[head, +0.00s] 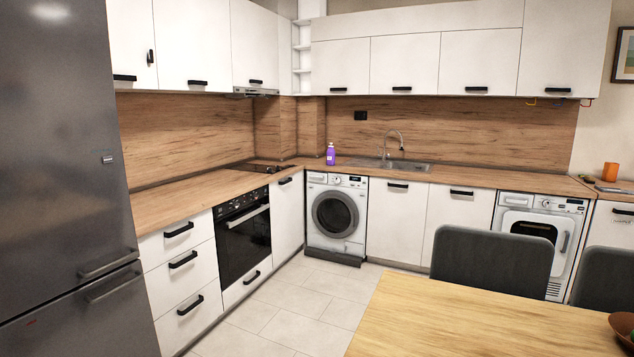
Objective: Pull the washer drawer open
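The washer (313,222) is a white front-loader under the counter, near the back corner of the kitchen. Its round dark door (336,214) looks shut. The washer drawer (317,178) is the small panel at the top left of its front, left of the dial; it looks flush with the front, though it is small at this distance. My gripper is not in view, so its place relative to the drawer does not show.
A wooden table (450,310) fills the front right, with dark chairs (492,260) by it. Pale floor tiles (290,318) lie clear between the table and left cabinets. A fridge (70,170) stands at left. A second white machine (540,232) is at right.

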